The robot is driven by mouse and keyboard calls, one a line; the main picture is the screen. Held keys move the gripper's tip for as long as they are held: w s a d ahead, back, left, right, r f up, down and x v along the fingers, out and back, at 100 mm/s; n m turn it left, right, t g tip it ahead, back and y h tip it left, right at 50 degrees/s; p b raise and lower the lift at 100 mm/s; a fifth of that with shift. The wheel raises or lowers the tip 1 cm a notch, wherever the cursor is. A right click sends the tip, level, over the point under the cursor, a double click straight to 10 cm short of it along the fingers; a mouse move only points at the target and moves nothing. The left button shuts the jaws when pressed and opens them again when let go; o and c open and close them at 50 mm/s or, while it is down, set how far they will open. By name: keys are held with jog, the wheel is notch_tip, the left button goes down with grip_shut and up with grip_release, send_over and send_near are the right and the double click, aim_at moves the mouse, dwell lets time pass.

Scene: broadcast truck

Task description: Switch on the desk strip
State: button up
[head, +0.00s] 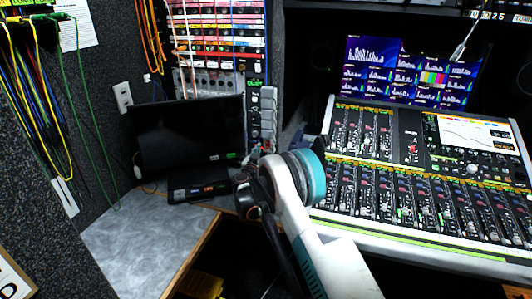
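An upright grey strip with block-like parts (268,112) stands at the right of the dark monitor; it may be the desk strip, but no label on it is readable. Whether it is on cannot be told. My arm reaches up from the bottom of the head view, and its white and teal joint covers part of the corner below the strip. My gripper (246,190) is the dark shape left of that joint, over the desk's inner corner, below the strip and apart from it in the picture. Its fingers are too dark and small to show whether they are open.
A large mixing console (420,190) fills the right. Cables hang at left. The desk's front left is clear.

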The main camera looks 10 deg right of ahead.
aim_at(268, 145)
jog(key=shift+b+x, duration=0.3)
jog(key=shift+x, duration=1.15)
grip_shut()
jog(key=shift+r, duration=0.15)
jog(key=shift+r+g+p, duration=0.1)
jog(key=shift+g+p, duration=0.3)
jog(key=shift+y, duration=0.3)
